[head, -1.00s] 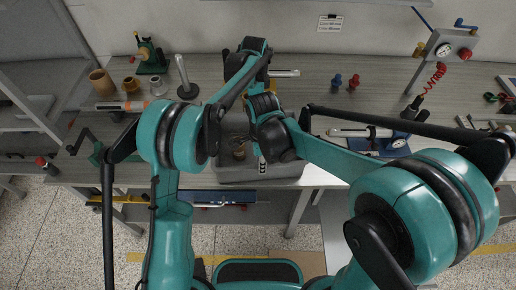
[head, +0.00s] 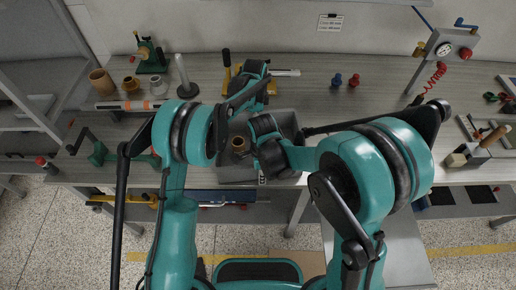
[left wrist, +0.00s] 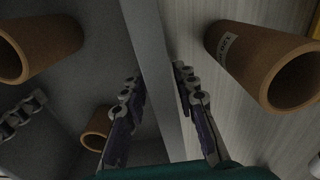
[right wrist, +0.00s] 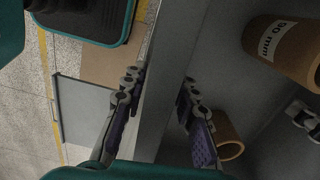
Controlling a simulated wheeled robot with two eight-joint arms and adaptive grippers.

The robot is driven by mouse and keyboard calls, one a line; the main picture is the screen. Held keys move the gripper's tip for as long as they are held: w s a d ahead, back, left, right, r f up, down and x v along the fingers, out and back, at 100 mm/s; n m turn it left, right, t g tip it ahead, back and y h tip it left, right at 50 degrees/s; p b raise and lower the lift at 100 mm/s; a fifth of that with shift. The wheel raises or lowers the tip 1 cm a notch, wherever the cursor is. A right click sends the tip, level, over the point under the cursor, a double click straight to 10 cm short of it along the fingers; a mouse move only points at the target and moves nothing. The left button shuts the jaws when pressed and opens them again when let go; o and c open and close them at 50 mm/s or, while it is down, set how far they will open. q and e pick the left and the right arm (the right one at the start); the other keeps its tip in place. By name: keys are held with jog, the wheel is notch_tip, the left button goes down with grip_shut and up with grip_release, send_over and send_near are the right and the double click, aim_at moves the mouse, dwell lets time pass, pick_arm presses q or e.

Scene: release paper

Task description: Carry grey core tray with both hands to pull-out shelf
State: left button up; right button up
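The grey core tray (head: 290,125) sits on the bench near its front edge, partly hidden by my arms. A brown core tube (head: 240,144) stands inside it; two tubes show inside in the left wrist view. My left gripper (left wrist: 160,78) has its fingers apart on either side of one tray wall. My right gripper (right wrist: 163,78) has its fingers apart across the wall on the floor side. Whether the pads touch the walls is unclear. In the head view both fingertips are hidden. A pale grey panel (head: 385,250), apparently the pull-out shelf, juts out below the bench at right.
Brown cups (head: 102,82) and a green press (head: 152,58) stand at left. A gauge stand (head: 443,48) and a wooden-handled tool (head: 492,138) are at right. Bench right of the tray is mostly clear.

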pick_arm(q)
grip_shut()
pick_arm(e)
grip_shut()
pick_arm(q)
jog(key=shift+r, duration=0.15)
pick_arm(e)
jog(key=shift+r, duration=0.15)
